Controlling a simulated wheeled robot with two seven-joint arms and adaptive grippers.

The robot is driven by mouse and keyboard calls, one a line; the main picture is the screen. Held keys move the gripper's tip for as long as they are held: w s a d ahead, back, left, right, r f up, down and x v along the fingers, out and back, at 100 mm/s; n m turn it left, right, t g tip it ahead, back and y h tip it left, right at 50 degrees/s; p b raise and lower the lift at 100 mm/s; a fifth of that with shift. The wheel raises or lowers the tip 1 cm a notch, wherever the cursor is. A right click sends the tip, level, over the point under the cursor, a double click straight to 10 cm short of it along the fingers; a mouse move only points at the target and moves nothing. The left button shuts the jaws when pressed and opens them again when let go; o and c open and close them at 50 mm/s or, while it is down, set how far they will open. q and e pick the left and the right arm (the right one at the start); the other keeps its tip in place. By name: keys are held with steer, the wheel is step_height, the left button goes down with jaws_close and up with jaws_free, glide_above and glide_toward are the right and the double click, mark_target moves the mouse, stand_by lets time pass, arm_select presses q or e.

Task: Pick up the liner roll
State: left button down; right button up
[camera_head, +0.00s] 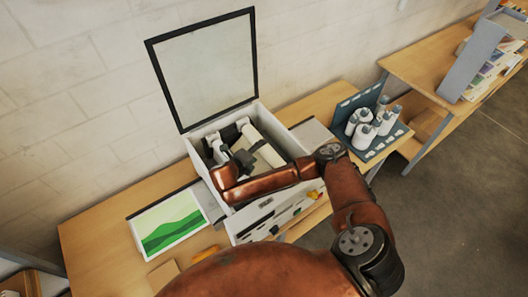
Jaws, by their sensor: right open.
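The laminator (262,222) stands open on the wooden table, its framed clear lid (205,70) raised at the back. Inside its bay lie pale rolls: a cream one (264,143) on the right and a whitish one (219,149) on the left. I cannot tell for sure which is the liner roll. My right arm reaches in from the right, over the front panel. My right gripper (244,158) is open inside the bay, close beside the cream roll. Whether it touches the roll is hard to see, and the arm hides part of the bay. My left gripper is out of view.
A print with green hills (169,223) lies left of the laminator, with an orange-handled tool (205,254) near the front. A dark rack of white bottles (371,131) stands to the right. A further table with a grey bin (472,60) is at the upper right.

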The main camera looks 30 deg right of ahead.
mark_target(262, 151)
steer(key=f, duration=0.1)
steer(key=d+f+b, duration=0.1)
steer(key=w+f+b, duration=0.1)
steer(key=shift+d, duration=0.15)
steer(key=shift+w+d+f, duration=0.1)
steer(key=shift+d, duration=0.15)
steer(key=shift+w+d, duration=0.2)
steer(key=shift+d, duration=0.15)
steer(key=x, duration=0.4)
steer(key=shift+w+d+f, duration=0.1)
steer(key=shift+f, duration=0.05)
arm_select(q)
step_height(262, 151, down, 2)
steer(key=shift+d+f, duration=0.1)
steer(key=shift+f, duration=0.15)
arm_select(e)
steer(key=shift+c, duration=0.5)
jaws_close()
